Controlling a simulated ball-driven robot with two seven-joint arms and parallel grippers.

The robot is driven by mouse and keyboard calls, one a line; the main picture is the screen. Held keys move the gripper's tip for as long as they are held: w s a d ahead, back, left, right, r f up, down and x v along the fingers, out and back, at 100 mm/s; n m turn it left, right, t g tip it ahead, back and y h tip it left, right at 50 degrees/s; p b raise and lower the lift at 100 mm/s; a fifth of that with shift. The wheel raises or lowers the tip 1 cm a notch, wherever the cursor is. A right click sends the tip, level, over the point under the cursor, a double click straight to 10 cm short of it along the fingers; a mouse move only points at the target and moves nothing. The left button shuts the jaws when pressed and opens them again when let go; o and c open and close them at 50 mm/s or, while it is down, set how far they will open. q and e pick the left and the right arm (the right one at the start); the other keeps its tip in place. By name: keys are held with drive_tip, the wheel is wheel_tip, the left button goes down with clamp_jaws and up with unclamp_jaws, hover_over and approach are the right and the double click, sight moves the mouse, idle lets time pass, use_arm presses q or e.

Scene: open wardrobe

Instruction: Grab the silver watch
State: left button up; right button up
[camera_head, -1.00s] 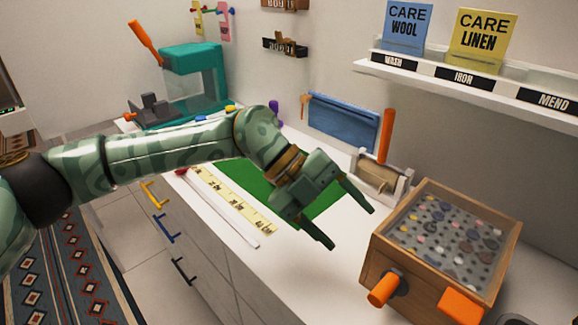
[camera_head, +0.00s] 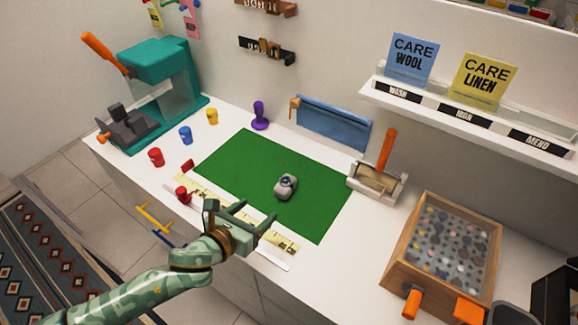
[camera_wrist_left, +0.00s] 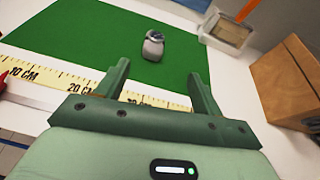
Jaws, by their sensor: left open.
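The silver watch (camera_head: 286,185) sits on the green mat (camera_head: 230,160), apparently around a small grey cushion or stand. In the left wrist view the watch (camera_wrist_left: 153,42) is beyond the fingertips, roughly in line with the gap between them. My left gripper (camera_head: 258,214) is open and empty, at the front edge of the mat above the yellow measuring tape (camera_head: 285,243). It is apart from the watch, in front and to the left of it. The fingers of the left gripper (camera_wrist_left: 158,78) show on both sides in the wrist view. My right gripper is not in view.
A wooden box of buttons (camera_head: 440,250) with orange handles stands at the right. A lint roller-like tool (camera_head: 375,180) with an orange handle is beside the mat. A teal machine (camera_head: 160,85) and coloured spools (camera_head: 185,135) are at the left. The mat around the watch is clear.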

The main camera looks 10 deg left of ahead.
sight(280, 189)
use_arm(q)
drive_tip(key=shift+w+a+f+y, duration=0.3)
drive_tip(key=shift+w+f, duration=0.1)
drive_tip(key=shift+f, duration=0.25)
drive_tip(key=b+x, duration=0.3)
drive_tip(key=x, duration=0.6)
drive_tip(key=shift+f, duration=0.2)
drive_tip(key=b+x, duration=0.2)
drive_tip(key=x, duration=0.3)
drive_tip(key=shift+d+r, duration=0.1)
drive_tip(key=shift+d, duration=0.1)
drive_tip(key=shift+w+d, duration=0.1)
drive_tip(key=shift+w, duration=0.25)
drive_tip(key=shift+c, duration=0.6)
drive_tip(key=c, duration=1)
